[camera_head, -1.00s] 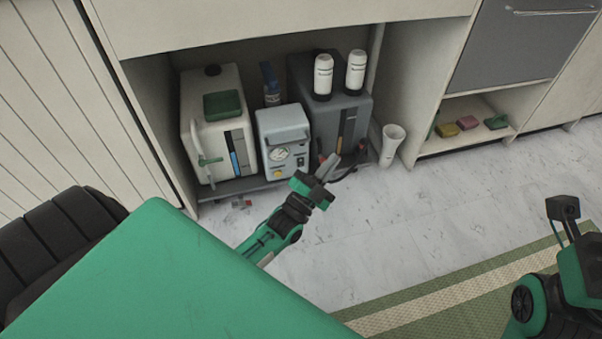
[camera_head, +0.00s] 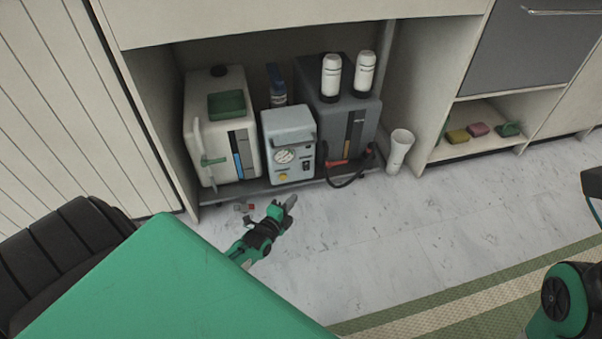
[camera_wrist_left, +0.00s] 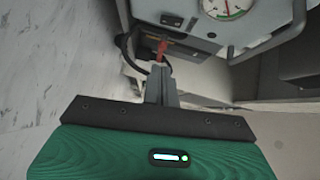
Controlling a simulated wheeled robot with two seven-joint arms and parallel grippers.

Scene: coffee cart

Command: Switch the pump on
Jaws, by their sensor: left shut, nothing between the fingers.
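The pump (camera_head: 288,150) is a pale blue-grey box with a round gauge (camera_head: 284,156) and a yellow knob on its front. It stands under the counter between two tanks. A small dark switch (camera_head: 307,164) is low on the right of its front. My left gripper (camera_head: 291,200) is shut and empty, over the floor in front of the pump and apart from it. In the left wrist view its closed fingers (camera_wrist_left: 161,84) point towards the pump's front (camera_wrist_left: 215,32), where the gauge and a black switch show. The switch's position is too small to tell. My right gripper is out of view.
A cream tank (camera_head: 205,130) stands left of the pump, a dark grey box (camera_head: 345,125) with two white bottles right of it. A black hose with a red part (camera_head: 335,163) hangs in front. A white cup (camera_head: 399,150) stands on the floor.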

